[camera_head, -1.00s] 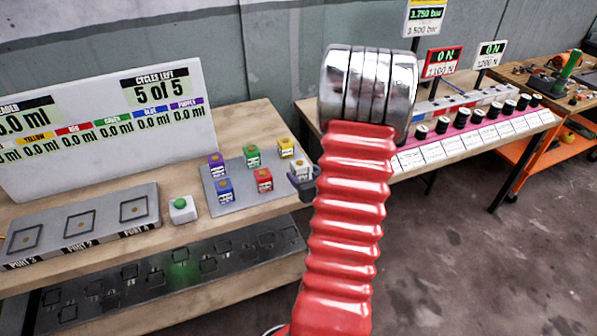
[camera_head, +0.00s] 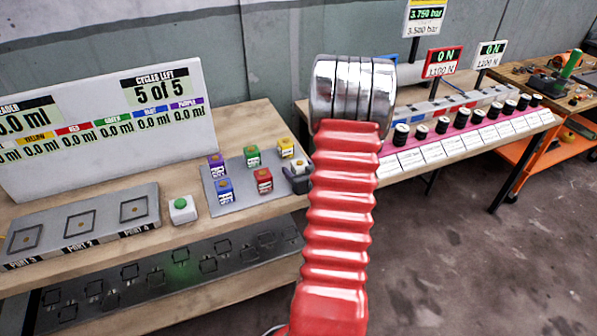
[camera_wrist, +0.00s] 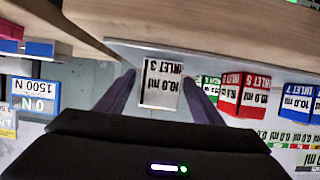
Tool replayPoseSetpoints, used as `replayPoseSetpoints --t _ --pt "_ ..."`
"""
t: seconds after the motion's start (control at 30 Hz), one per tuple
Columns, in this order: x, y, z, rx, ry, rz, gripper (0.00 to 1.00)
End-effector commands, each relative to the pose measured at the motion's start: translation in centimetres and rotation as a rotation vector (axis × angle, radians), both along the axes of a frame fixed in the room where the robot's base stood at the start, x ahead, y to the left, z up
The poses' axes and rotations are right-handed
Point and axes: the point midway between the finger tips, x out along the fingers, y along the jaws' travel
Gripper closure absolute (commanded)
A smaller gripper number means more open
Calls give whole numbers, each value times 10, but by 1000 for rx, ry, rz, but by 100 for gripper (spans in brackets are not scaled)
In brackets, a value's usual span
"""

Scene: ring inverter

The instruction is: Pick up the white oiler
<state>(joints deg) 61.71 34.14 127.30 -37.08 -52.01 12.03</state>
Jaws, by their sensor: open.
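The white oiler (camera_head: 299,167) stands at the right end of the grey tray (camera_head: 216,197) in the head view, partly hidden by my gripper (camera_head: 297,181) and my arm. In the wrist view, which is upside down, the white oiler (camera_wrist: 161,86) is labelled INLET 3 and 10.0 ml. It sits between the two dark fingers of my gripper (camera_wrist: 160,78). The gripper is open, with a finger on each side and a visible gap to the oiler's sides.
A red oiler (camera_head: 264,180), yellow oiler (camera_head: 285,148), green oiler (camera_head: 252,156), blue oiler (camera_head: 225,190) and purple oiler (camera_head: 216,166) stand on the same tray. A green button box (camera_head: 183,209) is left of it. A display board (camera_head: 105,130) stands behind.

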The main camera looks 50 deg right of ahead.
Motion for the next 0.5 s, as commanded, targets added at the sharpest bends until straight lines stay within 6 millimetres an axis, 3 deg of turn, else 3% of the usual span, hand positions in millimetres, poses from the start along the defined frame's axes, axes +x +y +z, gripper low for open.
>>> replayPoseSetpoints --t 0.43,0.5 --pt "0 0 1 -1 -1 0 39" --pt "0 0 0 -1 -1 0 44"
